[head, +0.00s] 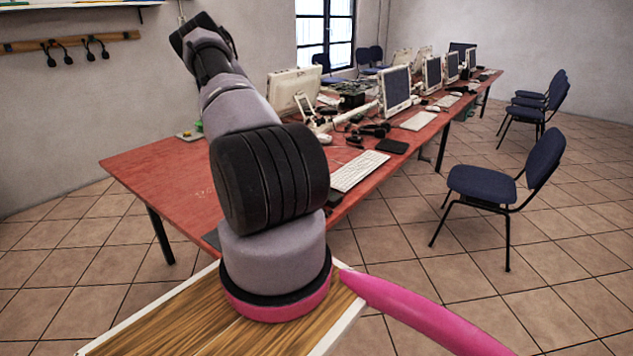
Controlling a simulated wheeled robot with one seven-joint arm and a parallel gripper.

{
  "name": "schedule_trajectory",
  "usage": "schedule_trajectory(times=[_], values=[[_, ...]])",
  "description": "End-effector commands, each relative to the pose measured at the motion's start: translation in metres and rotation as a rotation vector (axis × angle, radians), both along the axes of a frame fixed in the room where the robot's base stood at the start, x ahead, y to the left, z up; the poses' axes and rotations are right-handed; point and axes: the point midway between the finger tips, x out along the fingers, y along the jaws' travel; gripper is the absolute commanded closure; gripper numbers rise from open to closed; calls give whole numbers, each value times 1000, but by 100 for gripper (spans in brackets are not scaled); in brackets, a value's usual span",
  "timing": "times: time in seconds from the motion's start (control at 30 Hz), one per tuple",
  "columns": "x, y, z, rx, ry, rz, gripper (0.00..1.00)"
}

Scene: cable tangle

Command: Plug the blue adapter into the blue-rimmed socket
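I cannot make out the blue adapter or the blue-rimmed socket in the head view. On the long red table (150,172), a small grey plate with a green piece (190,134) lies left of my arm. A cluster of dark cables and small black items (372,129) lies on the table right of my arm, too small to tell apart. My arm rises through the left middle of the view and hides part of the table. My gripper cannot be seen, so its hold is unknown.
Monitors, including a near dark-screened one (396,90), line the table. A white keyboard (358,171) and a black pad (391,146) lie along its near edge. A blue chair (484,184) stands to the right. The table's left end is mostly bare. A hook rack (70,44) hangs on the wall.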

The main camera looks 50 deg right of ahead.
Motion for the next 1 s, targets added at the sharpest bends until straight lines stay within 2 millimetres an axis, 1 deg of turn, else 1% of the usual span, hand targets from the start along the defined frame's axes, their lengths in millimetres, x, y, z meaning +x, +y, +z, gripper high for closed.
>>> schedule_trajectory(times=[0.43, 0.47, 0.5, 0.53, 0.87, 1.0], values=[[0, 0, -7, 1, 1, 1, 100], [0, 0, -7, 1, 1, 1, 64], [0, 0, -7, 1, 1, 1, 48], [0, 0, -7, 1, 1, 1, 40], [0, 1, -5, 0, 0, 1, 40], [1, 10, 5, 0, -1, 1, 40]])
